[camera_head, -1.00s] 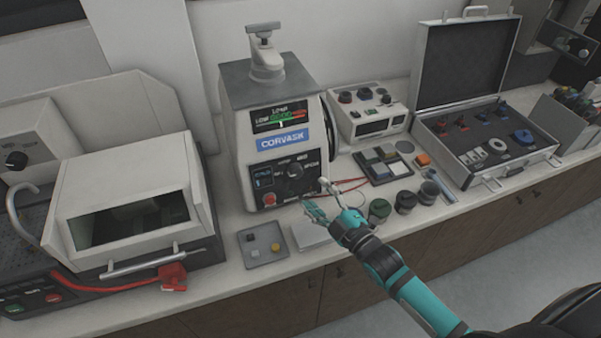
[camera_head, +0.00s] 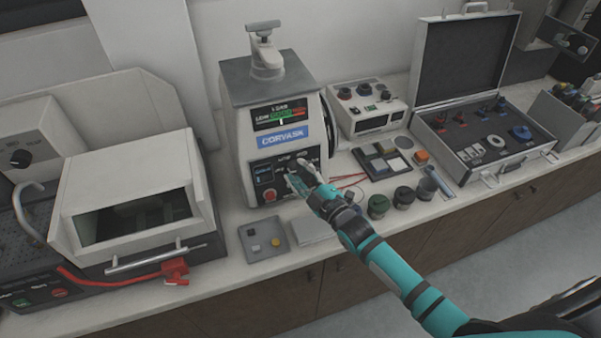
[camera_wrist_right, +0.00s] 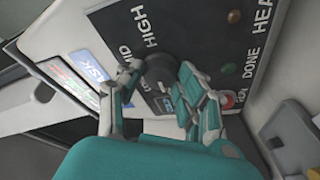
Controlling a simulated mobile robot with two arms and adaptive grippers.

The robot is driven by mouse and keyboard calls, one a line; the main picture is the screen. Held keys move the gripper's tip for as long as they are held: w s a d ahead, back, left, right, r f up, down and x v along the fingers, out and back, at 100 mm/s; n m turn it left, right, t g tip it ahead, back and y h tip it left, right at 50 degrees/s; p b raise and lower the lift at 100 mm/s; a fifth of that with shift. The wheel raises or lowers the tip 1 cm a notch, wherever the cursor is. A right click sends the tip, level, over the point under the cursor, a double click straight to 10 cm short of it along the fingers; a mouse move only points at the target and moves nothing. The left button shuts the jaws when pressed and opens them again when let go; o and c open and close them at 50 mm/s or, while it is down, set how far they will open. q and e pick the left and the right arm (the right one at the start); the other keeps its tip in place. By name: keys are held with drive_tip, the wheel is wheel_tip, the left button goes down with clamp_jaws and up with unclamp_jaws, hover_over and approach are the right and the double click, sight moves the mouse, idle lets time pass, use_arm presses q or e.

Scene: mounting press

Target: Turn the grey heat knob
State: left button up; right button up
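The grey heat knob (camera_wrist_right: 157,68) is a dark round knob on the black control panel (camera_wrist_right: 190,28) in the right wrist view, near the words MID and HIGH. The panel is on the front of the white CORVASK press (camera_head: 240,150). My right gripper (camera_head: 300,176) is at this panel and hides the knob in the head view. In the right wrist view its teal and grey fingers (camera_wrist_right: 160,76) are spread, one on each side of the knob. Gaps show between them, and I cannot tell whether either finger touches it. My left gripper is not in view.
Dark jars (camera_head: 379,206) stand to the right. An open case (camera_head: 485,160) and a white control box (camera_head: 367,108) stand further right. A hooded machine (camera_head: 130,190) stands left.

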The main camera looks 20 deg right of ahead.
drive_tip(key=c, duration=0.6)
drive_tip(key=shift+f+m, duration=0.1)
drive_tip(key=shift+m, duration=0.3)
drive_tip(key=shift+m+t+b, duration=0.3)
drive_tip(key=shift+m+b, duration=0.15)
drive_tip(key=shift+m, duration=0.25)
drive_tip(key=m, duration=0.2)
drive_tip(key=m+h+b, duration=0.1)
drive_tip(key=m, duration=0.1)
drive_tip(key=shift+a+f+t+h, duration=0.1)
drive_tip(key=shift+t+h, duration=0.2)
drive_tip(key=shift+t, duration=0.1)
drive_tip(key=m, duration=0.2)
drive_tip(key=m+h, duration=0.1)
drive_tip(key=m, duration=0.1)
drive_tip(key=shift+a+t+h, duration=0.1)
drive_tip(key=shift+t+h, duration=0.2)
drive_tip(key=shift+m+h, duration=0.8)
drive_tip(key=shift+m, duration=1.4)
